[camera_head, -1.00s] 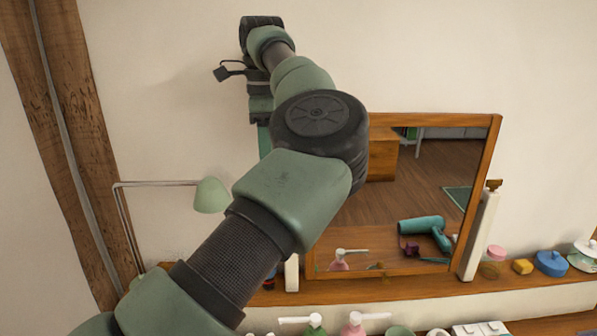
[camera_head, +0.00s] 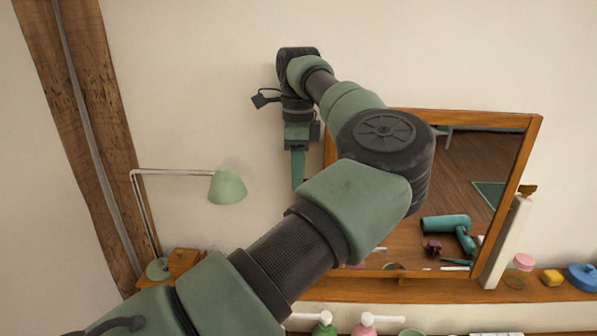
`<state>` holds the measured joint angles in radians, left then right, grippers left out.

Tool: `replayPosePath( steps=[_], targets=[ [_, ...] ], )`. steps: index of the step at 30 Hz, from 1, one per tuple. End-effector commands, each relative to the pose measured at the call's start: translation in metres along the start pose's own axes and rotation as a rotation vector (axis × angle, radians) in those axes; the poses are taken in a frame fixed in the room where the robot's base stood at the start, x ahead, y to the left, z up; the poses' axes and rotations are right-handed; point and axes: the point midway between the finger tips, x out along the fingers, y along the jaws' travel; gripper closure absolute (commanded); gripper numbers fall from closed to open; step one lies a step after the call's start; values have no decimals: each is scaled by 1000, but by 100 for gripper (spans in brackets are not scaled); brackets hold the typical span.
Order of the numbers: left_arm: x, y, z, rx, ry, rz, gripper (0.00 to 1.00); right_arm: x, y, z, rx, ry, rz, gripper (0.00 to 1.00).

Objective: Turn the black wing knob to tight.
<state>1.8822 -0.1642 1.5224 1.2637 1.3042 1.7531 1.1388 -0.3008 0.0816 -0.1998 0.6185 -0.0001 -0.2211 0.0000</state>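No black wing knob can be made out. A mirror in a wooden frame (camera_head: 531,150) stands on the shelf. On top of its white right post (camera_head: 507,243) sits a brownish wing-shaped knob (camera_head: 527,190). The left post is hidden behind my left arm. My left gripper (camera_head: 298,184) points down in front of the wall, just left of the mirror's upper left edge in the picture. Its fingers overlap from this side, so their gap does not show. Nothing is visible in it. My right gripper is not in view.
A green desk lamp (camera_head: 228,187) and a small wooden box (camera_head: 184,261) stand left of the mirror. A pink-lidded jar (camera_head: 520,268), a yellow block (camera_head: 552,278) and a blue container (camera_head: 582,277) sit on the wooden shelf (camera_head: 460,290) at right. Pump bottles stand in front.

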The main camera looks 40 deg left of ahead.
Motion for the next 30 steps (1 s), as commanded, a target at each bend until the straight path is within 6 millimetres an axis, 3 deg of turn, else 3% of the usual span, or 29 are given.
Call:
replayPosePath(
  steps=[6, 9, 20, 30],
  targets=[
    [0, 0, 0, 0, 0, 0, 72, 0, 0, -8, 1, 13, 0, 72],
    [0, 0, 0, 0, 0, 0, 100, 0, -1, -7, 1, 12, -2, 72],
    [1, 0, 0, 20, 1, 1, 100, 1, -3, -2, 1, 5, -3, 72],
    [3, -4, -1, 204, 1, 3, 100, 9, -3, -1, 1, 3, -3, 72]
  ],
)
